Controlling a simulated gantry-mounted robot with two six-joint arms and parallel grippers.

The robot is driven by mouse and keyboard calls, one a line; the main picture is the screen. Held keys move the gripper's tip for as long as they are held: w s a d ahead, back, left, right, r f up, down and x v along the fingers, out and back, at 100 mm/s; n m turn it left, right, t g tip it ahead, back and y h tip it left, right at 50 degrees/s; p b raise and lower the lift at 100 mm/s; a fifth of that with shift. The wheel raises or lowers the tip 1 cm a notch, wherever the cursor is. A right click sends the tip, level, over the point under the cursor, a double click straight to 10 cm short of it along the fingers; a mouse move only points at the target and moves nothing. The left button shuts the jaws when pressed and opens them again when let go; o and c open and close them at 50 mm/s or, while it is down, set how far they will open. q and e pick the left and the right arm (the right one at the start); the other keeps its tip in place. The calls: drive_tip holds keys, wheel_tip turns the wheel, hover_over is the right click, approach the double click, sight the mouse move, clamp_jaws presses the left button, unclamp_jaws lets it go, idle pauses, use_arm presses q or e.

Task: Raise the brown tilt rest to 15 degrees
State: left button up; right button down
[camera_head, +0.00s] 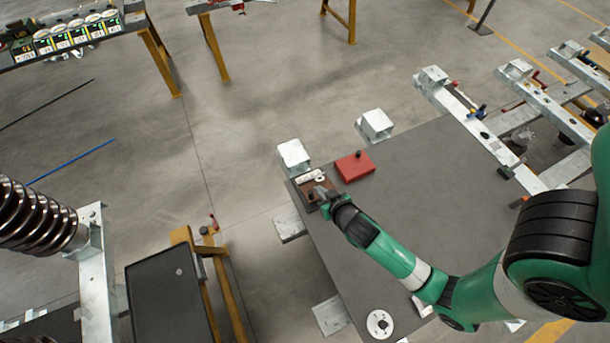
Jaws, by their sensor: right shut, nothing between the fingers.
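The brown tilt rest (306,190) lies at the far left corner of the grey table. A small white piece with a round disc (319,179) is at its back edge. My right gripper (318,193) is shut and empty, right at the brown rest, over its front right part. My gripper and wrist hide part of the rest. The rest looks small here, and I cannot tell its angle or whether the fingers touch it. My left gripper is not in view.
A red block (355,166) with a dark knob sits right of the rest. White frame blocks (294,157) stand behind the table's edge. A white disc (380,323) lies near the front. The grey tabletop (430,190) is mostly clear. A black tray (168,300) stands left.

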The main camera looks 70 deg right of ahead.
drive_tip(key=b, duration=0.3)
hover_over(311, 194)
drive_tip(key=w+d, duration=0.1)
wheel_tip(311, 194, down, 7)
drive_tip(key=shift+d+r, duration=0.1)
drive_tip(key=shift+s+a+f, duration=0.25)
drive_tip(key=shift+f, duration=0.4)
drive_tip(key=shift+s+a+f, duration=0.25)
drive_tip(key=shift+f, duration=0.35)
drive_tip(key=shift+s+a+f, duration=0.1)
drive_tip(key=shift+f, duration=0.25)
drive_tip(key=shift+f, duration=0.1)
